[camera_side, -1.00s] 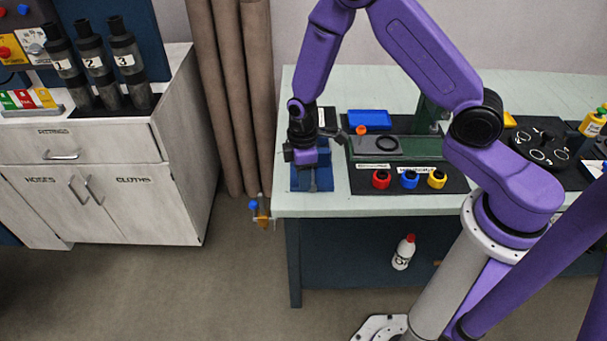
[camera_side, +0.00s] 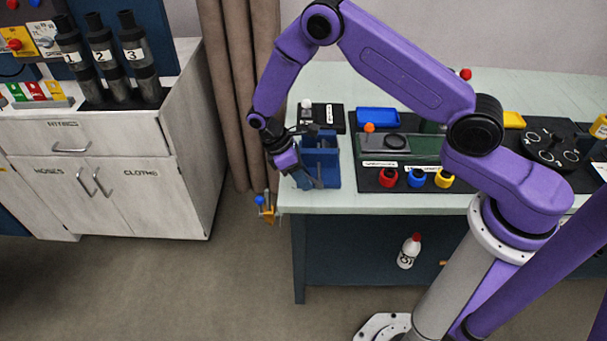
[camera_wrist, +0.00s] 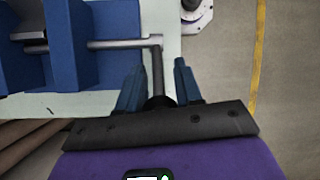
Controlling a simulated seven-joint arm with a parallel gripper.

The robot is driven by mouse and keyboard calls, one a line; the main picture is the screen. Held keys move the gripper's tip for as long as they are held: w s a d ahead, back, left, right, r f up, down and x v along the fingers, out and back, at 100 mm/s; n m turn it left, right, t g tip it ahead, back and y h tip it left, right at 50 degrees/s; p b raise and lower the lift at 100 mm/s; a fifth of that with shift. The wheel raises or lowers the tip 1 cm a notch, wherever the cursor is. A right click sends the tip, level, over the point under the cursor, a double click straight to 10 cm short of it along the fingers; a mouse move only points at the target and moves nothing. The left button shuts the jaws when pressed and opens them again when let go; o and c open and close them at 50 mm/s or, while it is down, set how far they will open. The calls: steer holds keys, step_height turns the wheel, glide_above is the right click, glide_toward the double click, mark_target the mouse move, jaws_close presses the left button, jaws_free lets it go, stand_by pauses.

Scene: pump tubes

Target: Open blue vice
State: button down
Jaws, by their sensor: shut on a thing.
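The blue vice (camera_side: 321,157) is on the left end of the pale green workbench. In the wrist view, the vice (camera_wrist: 72,45) shows two blue blocks with a gap between them. A metal screw (camera_wrist: 115,44) runs right from the near block to a crossbar handle (camera_wrist: 158,68). My gripper (camera_wrist: 160,72) has its two blue fingers on either side of this handle and is shut on it. In the side view, my gripper (camera_side: 302,177) is tilted at the front left of the vice. The handle is hard to make out there.
The workbench's left edge (camera_side: 284,200) is close to my gripper, with open floor beyond. A dark mat (camera_side: 400,181) with red, blue and yellow pieces lies right of the vice. A black tray (camera_side: 331,116) lies behind it. A white cabinet (camera_side: 130,185) stands to the left.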

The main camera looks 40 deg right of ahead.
steer(key=c, duration=0.9)
jaws_free()
steer(key=v, duration=1.7)
steer(key=shift+w+r, duration=0.1)
steer(key=shift+r, duration=0.1)
